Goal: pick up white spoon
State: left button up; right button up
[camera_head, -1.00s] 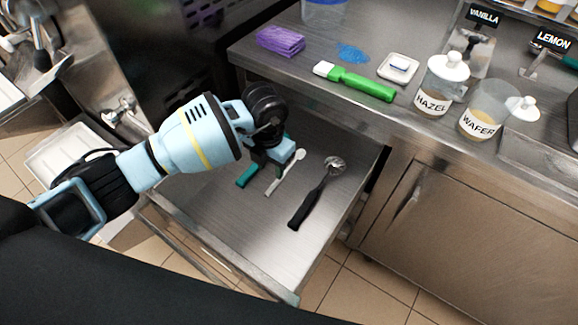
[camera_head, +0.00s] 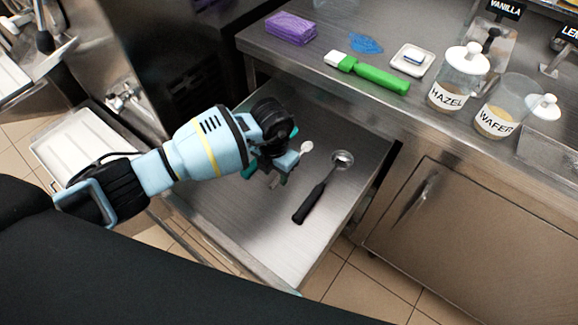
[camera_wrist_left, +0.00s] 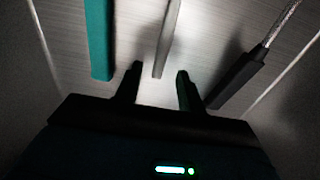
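The white spoon (camera_head: 306,147) lies in the open drawer (camera_head: 262,236); in the head view only its bowl end shows clearly and my gripper hides the rest. In the left wrist view its pale handle (camera_wrist_left: 168,38) reaches down between the two fingers, its end near the fingertip line. My left gripper (camera_head: 274,180) is over the drawer, pointing down. In the left wrist view the left gripper (camera_wrist_left: 160,72) has its fingers apart, with no contact on the spoon visible. My right gripper is not in view.
A black-handled scoop (camera_head: 317,194) lies to the right of the spoon in the drawer. A teal-handled tool (camera_wrist_left: 99,40) lies to its left. The counter above holds a green-handled brush (camera_head: 372,75), a purple pack (camera_head: 290,28) and jars (camera_head: 460,78). The drawer front is bare.

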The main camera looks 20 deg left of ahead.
pick_arm(q)
jog(key=shift+f, duration=1.3)
jog(key=shift+c, duration=0.5)
grip_shut()
jog(key=shift+r, duration=0.1)
jog(key=s+a+r+m, duration=0.1)
jog(key=s+r+m, duration=0.1)
jog(key=r+m, duration=0.6)
jog(key=s+a+r+m, duration=0.2)
jog(key=s+r+m, duration=0.1)
jog(key=r+m, duration=0.6)
jog(key=s+a+r+m, duration=0.2)
jog(key=r+m, duration=0.6)
jog(key=m, duration=0.7)
jog(key=shift+s+a+r+p, duration=0.25)
jog(key=shift+s+r+p, duration=0.15)
jog(key=shift+s, duration=0.1)
